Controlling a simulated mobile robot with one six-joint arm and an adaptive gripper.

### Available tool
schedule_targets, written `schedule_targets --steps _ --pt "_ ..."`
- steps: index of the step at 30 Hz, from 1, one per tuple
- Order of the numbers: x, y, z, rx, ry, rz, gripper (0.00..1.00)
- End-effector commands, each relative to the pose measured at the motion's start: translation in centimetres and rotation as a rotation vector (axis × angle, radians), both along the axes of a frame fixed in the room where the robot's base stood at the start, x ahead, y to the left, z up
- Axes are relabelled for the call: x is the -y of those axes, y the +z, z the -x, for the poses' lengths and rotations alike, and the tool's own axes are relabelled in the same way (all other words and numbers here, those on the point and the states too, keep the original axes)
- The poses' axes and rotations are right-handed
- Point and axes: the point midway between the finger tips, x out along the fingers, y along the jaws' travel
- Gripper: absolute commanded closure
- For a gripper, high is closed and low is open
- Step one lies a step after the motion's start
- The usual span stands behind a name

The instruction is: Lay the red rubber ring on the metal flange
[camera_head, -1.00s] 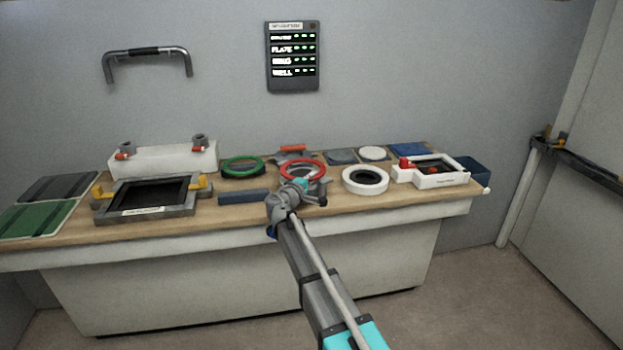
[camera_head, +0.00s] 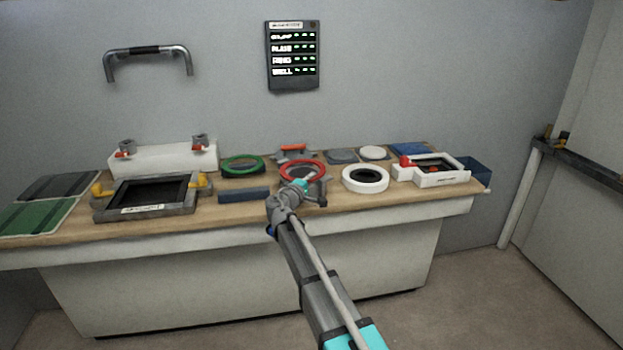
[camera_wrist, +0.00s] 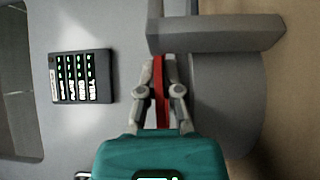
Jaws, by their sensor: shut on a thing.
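The red rubber ring (camera_head: 283,166) lies roughly level over the grey metal flange (camera_head: 317,192) at the middle of the bench. My gripper (camera_head: 302,183) is at the ring's near side. In the wrist view my gripper (camera_wrist: 160,75) is shut on the red ring (camera_wrist: 158,88), which shows edge-on as a thin red strip between the fingers. The grey flange (camera_wrist: 228,105) is close beside the strip there. I cannot tell whether the ring touches the flange. My arm hides part of the flange in the head view.
A green ring (camera_head: 242,158) on a dark base is to the left, and a white round ring piece (camera_head: 365,188) is close on the right. A dark blue bar (camera_head: 244,195) lies left of my wrist. A white box frame (camera_head: 445,180) stands farther right. A display (camera_head: 293,55) hangs above.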

Motion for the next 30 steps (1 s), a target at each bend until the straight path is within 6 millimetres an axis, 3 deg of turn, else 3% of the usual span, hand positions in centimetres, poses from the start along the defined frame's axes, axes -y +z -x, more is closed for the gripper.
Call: schedule_targets --steps 1,11,12,18,30 --pt "0.4 -1.1 1.1 -0.019 -0.009 -0.031 1.0" --pt "0.6 -1.1 1.3 -0.019 -0.009 -0.03 1.0" --pt "0.6 -1.1 1.3 -0.019 -0.009 -0.03 0.86" --pt "0.6 -1.2 1.3 -0.019 -0.01 -0.03 0.51" --pt "0.1 -1.1 2.4 -0.016 -0.007 -0.029 0.51"
